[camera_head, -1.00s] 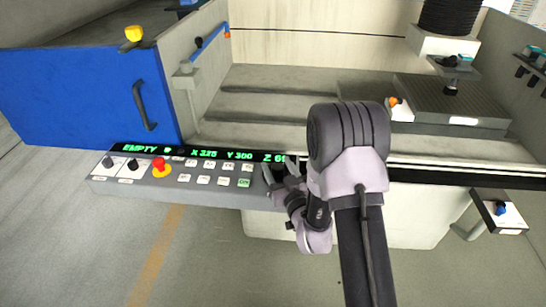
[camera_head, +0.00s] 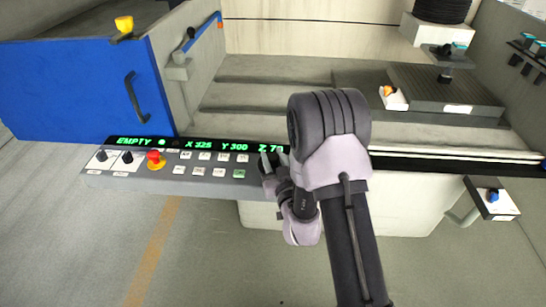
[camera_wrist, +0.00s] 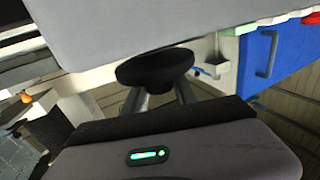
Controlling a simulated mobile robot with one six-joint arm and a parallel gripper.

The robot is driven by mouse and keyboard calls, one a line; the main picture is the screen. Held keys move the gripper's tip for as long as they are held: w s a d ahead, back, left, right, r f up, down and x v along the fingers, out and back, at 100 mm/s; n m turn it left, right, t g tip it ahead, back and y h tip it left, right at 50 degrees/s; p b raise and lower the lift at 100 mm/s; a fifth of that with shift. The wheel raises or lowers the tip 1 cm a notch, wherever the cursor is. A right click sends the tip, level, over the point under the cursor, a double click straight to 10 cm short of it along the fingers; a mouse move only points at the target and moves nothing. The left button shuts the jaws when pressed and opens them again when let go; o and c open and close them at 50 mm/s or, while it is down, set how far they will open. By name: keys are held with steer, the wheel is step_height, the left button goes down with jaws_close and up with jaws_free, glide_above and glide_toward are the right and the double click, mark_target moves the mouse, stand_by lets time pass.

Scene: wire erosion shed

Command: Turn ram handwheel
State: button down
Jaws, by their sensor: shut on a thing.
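In the wrist view a round black handwheel (camera_wrist: 155,66) sits just beyond my gripper (camera_wrist: 162,92), whose two grey fingers reach up to its underside. My gripper is shut on it. The exact finger contact is partly hidden by the wheel. In the head view my gripper (camera_head: 270,161) is at the right end of the control panel (camera_head: 205,183), and my arm and gripper hide the handwheel. The green readout (camera_head: 200,145) shows EMPTY, X 325, Y 300 and a Z value beginning with 7, partly covered.
A blue cabinet (camera_head: 75,95) with a dark handle stands left. The panel bears a red stop button (camera_head: 154,157) and several keys. A machine bed with a dark grey block (camera_head: 455,95) lies behind my arm. A small shelf (camera_head: 492,205) projects at right. Floor in front is clear.

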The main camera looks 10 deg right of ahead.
steer(key=m+h, duration=0.2)
steer(key=h, duration=0.1)
steer(key=m+h, duration=0.2)
steer(key=h, duration=0.1)
steer(key=shift+a+g, duration=0.15)
steer(key=shift+g, duration=0.25)
steer(key=shift+m+g+h, duration=0.6)
steer(key=shift+m+h, duration=0.35)
steer(key=shift+h, duration=0.4)
steer(key=shift+m+g+h, duration=0.6)
steer(key=shift+m+h, duration=0.35)
steer(key=shift+h, duration=0.4)
steer(key=c, duration=1)
jaws_free()
steer(key=shift+w, duration=0.1)
steer(key=p+v, duration=0.4)
steer(key=v, duration=1.3)
steer(key=shift+a, duration=0.2)
